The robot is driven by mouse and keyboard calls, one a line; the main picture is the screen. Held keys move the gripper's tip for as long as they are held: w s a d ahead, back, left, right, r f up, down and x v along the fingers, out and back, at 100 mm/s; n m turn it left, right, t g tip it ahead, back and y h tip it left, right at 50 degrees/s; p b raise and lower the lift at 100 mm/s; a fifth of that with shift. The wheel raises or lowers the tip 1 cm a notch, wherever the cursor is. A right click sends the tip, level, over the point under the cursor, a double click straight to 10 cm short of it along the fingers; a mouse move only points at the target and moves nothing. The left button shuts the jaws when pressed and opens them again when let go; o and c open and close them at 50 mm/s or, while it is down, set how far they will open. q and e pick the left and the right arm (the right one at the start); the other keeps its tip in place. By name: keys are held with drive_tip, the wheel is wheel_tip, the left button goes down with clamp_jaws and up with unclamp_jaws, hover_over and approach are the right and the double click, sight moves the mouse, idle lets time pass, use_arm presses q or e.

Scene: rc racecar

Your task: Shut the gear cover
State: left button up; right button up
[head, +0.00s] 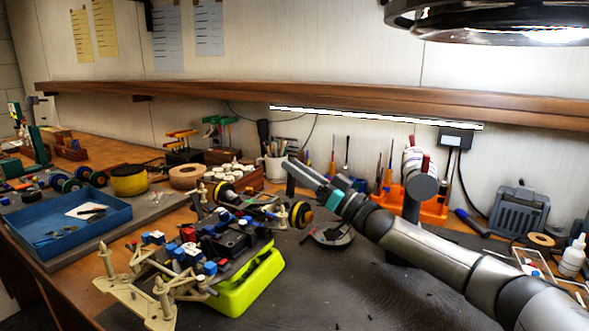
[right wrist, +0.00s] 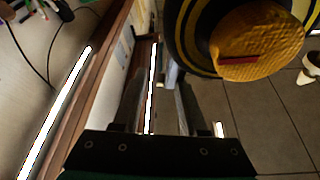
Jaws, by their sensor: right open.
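The RC car chassis (head: 215,245) sits on a lime-green stand (head: 248,283) near the middle of the bench, its cream front end toward the lower left. Dark, blue, white and red parts are crowded on it; I cannot pick out the gear cover among them. My right gripper (head: 291,174) is open and empty, above and behind the car's rear wheel (head: 300,214). In the right wrist view, its two fingers (right wrist: 160,82) stand apart with nothing between them, and a black-and-yellow wheel with a gold hub (right wrist: 262,50) is close at the upper right. My left gripper is not in view.
A blue tray (head: 70,240) with small parts lies at the left. Tools in an orange holder (head: 432,208), a pen cup (head: 275,168) and a shelf (head: 300,95) line the back. The dark mat (head: 350,285) right of the stand is mostly clear.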

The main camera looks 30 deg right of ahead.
drive_tip(key=shift+w+a+r, duration=0.2)
drive_tip(key=shift+w, duration=0.25)
clamp_jaws()
idle(0.5)
